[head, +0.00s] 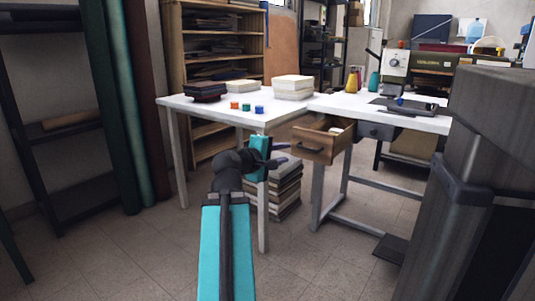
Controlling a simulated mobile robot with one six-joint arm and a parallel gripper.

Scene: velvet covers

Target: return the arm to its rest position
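My arm (228,240), turquoise with black joints, rises from the bottom of the head view and bends to the right at its upper end. My gripper (281,156) is small and dark, in front of the gap between the two white tables and left of an open wooden drawer (318,142). Nothing can be made out in it. Its fingers are too small and dark to tell whether they are open or shut.
The left white table (222,107) holds stacks of covers and several small coloured blocks (246,106). The right table (430,121) carries a machine part. A stack of books (285,190) stands beneath. A dark column (480,190) fills the right; the floor (130,260) at front left is clear.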

